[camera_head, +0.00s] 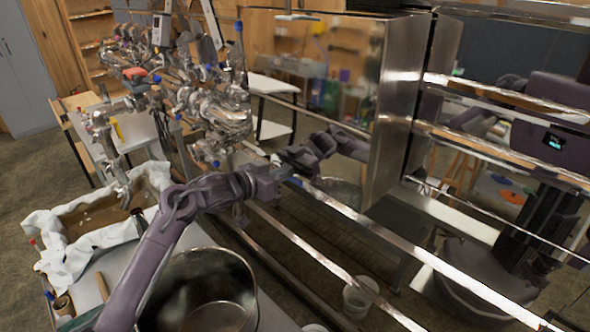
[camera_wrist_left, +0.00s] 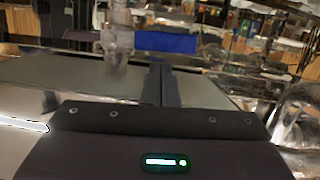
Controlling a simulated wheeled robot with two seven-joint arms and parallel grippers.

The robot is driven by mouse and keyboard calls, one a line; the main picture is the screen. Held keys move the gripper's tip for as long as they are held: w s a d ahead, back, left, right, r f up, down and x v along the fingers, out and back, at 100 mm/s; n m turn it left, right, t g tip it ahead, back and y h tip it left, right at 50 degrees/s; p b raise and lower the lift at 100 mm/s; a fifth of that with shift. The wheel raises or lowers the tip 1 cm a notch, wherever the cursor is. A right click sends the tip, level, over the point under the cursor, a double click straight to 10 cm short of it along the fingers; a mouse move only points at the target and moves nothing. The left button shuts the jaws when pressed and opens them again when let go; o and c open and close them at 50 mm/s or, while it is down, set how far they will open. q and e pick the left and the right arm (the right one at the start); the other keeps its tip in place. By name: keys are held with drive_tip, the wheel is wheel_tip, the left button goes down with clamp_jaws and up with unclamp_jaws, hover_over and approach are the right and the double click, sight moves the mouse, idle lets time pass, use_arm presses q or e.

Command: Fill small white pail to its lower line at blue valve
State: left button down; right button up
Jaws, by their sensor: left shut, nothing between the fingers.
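My left gripper (camera_head: 288,172) reaches in from the left, in front of the steel evaporator panel. Its fingers (camera_wrist_left: 160,84) are shut and empty in the left wrist view. Another blue valve handle (camera_head: 215,163) is on the pipework to the left. A white pail (camera_head: 356,300) is low down beyond the rails, partly hidden; its fill lines cannot be made out. My right gripper is not in view.
A large steel pot (camera_head: 200,292) stands below my left arm. A cloth-lined bin (camera_head: 62,215) with brownish contents is at left. Shiny pipes (camera_head: 215,105) crowd the back. Long steel rails (camera_head: 335,262) cross the front. The shiny panel (camera_head: 392,110) shows reflections.

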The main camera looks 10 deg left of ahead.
use_arm(q)
drive_tip(key=shift+w+d+f, duration=0.1)
drive_tip(key=shift+w, duration=0.3)
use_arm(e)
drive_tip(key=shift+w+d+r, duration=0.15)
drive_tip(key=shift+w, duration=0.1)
use_arm(q)
drive_tip(key=shift+f+n+p, duration=0.15)
drive_tip(key=shift+n+p, duration=0.15)
drive_tip(key=shift+p, duration=0.15)
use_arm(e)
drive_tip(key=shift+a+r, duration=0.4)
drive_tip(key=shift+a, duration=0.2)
use_arm(q)
drive_tip(key=shift+f, duration=0.15)
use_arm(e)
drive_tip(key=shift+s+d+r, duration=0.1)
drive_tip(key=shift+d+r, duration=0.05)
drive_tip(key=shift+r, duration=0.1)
